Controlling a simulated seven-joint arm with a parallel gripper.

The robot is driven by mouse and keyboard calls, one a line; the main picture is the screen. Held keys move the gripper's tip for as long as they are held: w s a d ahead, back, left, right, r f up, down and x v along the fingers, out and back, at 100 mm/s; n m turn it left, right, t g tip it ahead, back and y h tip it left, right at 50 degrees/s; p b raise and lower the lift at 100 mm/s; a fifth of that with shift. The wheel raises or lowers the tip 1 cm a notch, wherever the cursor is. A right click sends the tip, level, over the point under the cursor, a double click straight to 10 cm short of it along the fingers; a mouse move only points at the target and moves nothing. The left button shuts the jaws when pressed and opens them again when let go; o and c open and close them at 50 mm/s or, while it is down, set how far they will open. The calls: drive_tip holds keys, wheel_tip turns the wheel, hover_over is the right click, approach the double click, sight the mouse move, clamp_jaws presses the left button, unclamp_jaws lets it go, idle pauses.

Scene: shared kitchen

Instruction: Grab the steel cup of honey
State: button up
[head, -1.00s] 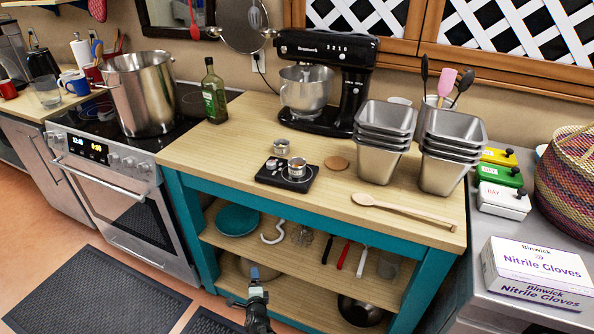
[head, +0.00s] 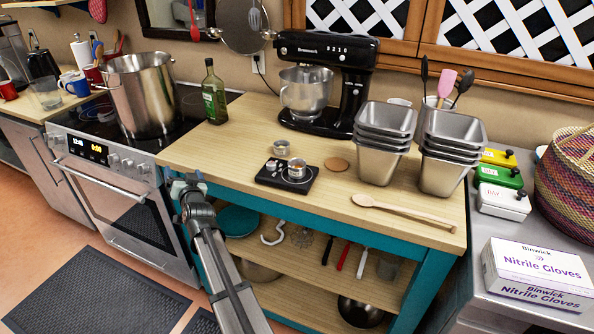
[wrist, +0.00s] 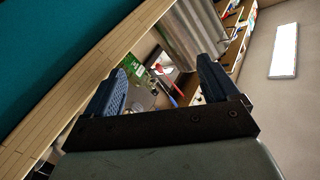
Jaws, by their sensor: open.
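One cup (head: 297,168) stands on a black scale (head: 270,180) and seems to have something brownish inside. The other cup (head: 281,148) stands just behind the scale; its contents are too small to make out. I cannot tell for certain which holds honey. My gripper (head: 190,180) is at the worktop's front left corner, left of the scale and well apart from both cups. In the wrist view my gripper (wrist: 162,82) has its two fingers spread with nothing between them. Neither cup is clear there.
A green bottle (head: 214,92) stands at the back left of the worktop, beside a large pot (head: 143,95) on the stove. A black mixer (head: 350,85), stacked steel pans (head: 385,130) and a wooden spoon (head: 405,208) stand or lie behind and right. The worktop left of the scale is clear.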

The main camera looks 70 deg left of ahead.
drive_tip(key=w+a+r+n+h, duration=0.1)
drive_tip(key=w+r+n+h, duration=0.45)
drive_tip(key=w+r, duration=0.65)
drive_tip(key=w+d+r+m+t+h, duration=0.1)
drive_tip(key=w+d+r+m+h, duration=0.1)
drive_tip(key=w+d+h, duration=0.6)
drive_tip(key=w+d+r+m+t+h, duration=0.1)
drive_tip(key=w+d+r+m+h, duration=0.3)
drive_tip(key=w, duration=0.8)
drive_tip(key=n+y, duration=0.2)
hover_over(297, 165)
drive_tip(key=s+d, duration=0.2)
drive_tip(key=shift+h, duration=0.25)
drive_tip(key=f, duration=0.9)
drive_tip(key=shift+w+f, duration=0.2)
drive_tip(key=shift+f, duration=0.2)
drive_tip(key=f, duration=0.4)
drive_tip(key=shift+w+d+f, duration=0.15)
drive_tip(key=shift+w+d, duration=0.1)
drive_tip(key=shift+w, duration=0.1)
drive_tip(key=shift+a+f, duration=0.1)
drive_tip(key=shift+f, duration=0.35)
